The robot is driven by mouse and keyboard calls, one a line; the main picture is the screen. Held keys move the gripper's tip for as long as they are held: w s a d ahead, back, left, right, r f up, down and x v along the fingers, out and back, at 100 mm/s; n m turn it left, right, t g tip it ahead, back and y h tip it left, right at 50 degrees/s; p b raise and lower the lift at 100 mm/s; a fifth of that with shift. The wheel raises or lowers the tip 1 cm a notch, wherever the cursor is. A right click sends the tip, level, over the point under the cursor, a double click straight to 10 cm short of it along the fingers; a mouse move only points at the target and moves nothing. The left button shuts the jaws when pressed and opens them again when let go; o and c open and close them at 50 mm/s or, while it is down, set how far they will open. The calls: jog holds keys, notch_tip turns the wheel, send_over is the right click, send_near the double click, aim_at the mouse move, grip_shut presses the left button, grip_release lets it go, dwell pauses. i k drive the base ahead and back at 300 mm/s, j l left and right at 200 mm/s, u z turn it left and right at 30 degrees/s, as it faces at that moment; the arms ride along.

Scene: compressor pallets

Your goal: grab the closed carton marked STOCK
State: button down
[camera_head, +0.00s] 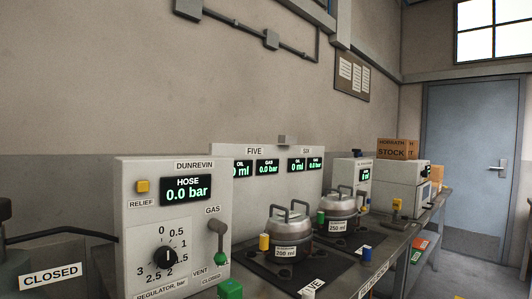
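The brown carton marked STOCK (391,153) is at the right, towards the far end of the bench. It appears to sit on top of a white boxy machine (398,180). Its dark print shows on the side facing me, with smaller letters above and a second face with partial letters at its right. Its top is too small and edge-on to tell whether it is closed. My gripper is not in view, and nothing is seen touching the carton.
A panel marked DUNREVIN (135,215) stands close at the left front. Behind it, two metal pots (290,238) with raised handles stand on the bench (392,246). A dark object labelled CLOSED (50,277) is at the lower left. A blue door (465,170) and floor lie right.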

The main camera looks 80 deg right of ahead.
aim_at(397, 149)
jog(key=z, duration=3.3)
jog(key=i+l, duration=0.2)
jog(key=i, duration=0.3)
jog(key=i+l+u, duration=0.1)
jog(key=i, duration=0.35)
jog(key=i+l, duration=0.25)
jog(key=i, duration=0.25)
jog(key=i+l, duration=0.25)
jog(key=i, duration=0.2)
jog(key=j+u, duration=0.05)
